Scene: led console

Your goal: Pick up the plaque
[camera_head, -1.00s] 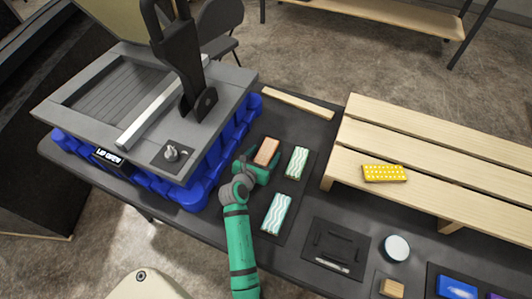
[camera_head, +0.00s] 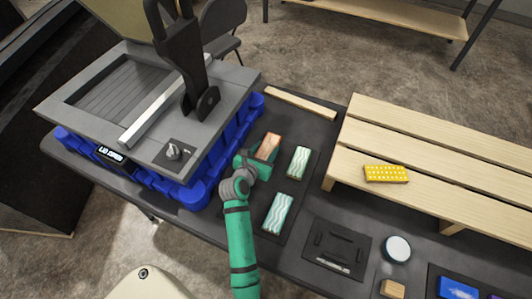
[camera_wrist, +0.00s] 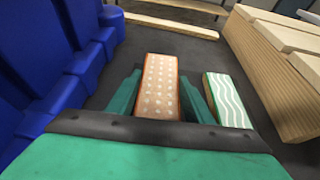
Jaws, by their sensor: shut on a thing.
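The plaque is an orange-brown block (camera_head: 268,147) with pale dots on its face, and the dots show clearly in the wrist view (camera_wrist: 160,80). My gripper (camera_head: 262,154) is shut on it, with one green finger against each long side in the wrist view (camera_wrist: 160,98). The plaque's near end is hidden behind the gripper body. It sits between the blue crate and the wavy-striped blocks; I cannot tell how high it is above the dark table.
Two green-and-white wavy blocks (camera_head: 299,162) (camera_head: 278,213) lie close to the right. A blue crate (camera_head: 196,188) under a grey lever press (camera_head: 150,95) stands close on the left. A slatted wooden rack (camera_head: 430,150) bears a yellow dotted block (camera_head: 385,174).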

